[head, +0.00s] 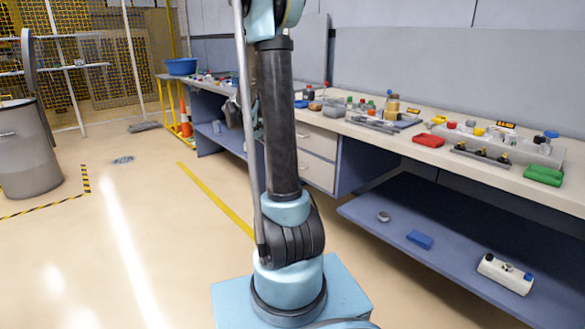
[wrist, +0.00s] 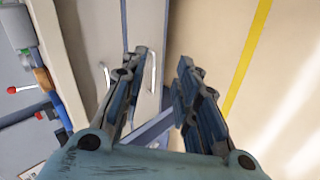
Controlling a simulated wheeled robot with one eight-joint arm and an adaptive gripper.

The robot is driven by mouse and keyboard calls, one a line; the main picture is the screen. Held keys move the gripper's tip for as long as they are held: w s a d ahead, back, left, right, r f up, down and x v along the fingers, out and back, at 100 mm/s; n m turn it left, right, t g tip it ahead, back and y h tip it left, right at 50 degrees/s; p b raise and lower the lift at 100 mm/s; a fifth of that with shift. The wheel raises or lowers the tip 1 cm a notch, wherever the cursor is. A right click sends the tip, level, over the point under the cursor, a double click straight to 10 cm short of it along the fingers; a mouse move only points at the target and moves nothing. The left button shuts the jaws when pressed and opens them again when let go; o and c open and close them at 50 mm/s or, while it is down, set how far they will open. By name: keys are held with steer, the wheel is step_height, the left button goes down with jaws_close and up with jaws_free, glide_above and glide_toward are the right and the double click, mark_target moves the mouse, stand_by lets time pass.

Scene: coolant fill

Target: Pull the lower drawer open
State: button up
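The lower drawer (head: 318,173) is a pale front under the workbench, below the upper drawer (head: 315,141); both look shut. In the wrist view, turned on its side, the lower drawer (wrist: 147,22) is the right-hand pale front, with a light bar handle (wrist: 154,72). The upper drawer's handle (wrist: 103,74) shows to its left. My gripper (wrist: 163,55) is open, its fingers apart. The lower handle appears between the fingers, nearer the left one; I see no clear contact. In the head view, my arm hides most of my gripper.
The workbench top (head: 545,188) carries bottles, trays and small parts. A blue lower shelf (head: 390,215) right of the drawers holds a white container (head: 505,274). A grey bin (head: 25,150) stands at the left. The floor in front of the drawers is clear, with a yellow line (head: 215,198).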

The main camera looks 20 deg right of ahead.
steer(key=w+d+f+n+h, duration=0.1)
steer(key=w+f+h, duration=0.1)
steer(key=w+f, duration=0.45)
steer(key=w+d+f+h, duration=0.1)
steer(key=w+f, duration=0.2)
steer(key=w, duration=0.6)
steer(key=w+d+f+n+t+h, duration=0.1)
steer(key=w+f+h, duration=0.15)
steer(key=f, duration=0.45)
steer(key=w+f+t+h, duration=0.1)
steer(key=w+f, duration=0.3)
steer(key=f, duration=0.2)
steer(key=x, duration=1.7)
steer(key=shift+w+d+f, duration=0.15)
steer(key=shift+c, duration=0.6)
jaws_close()
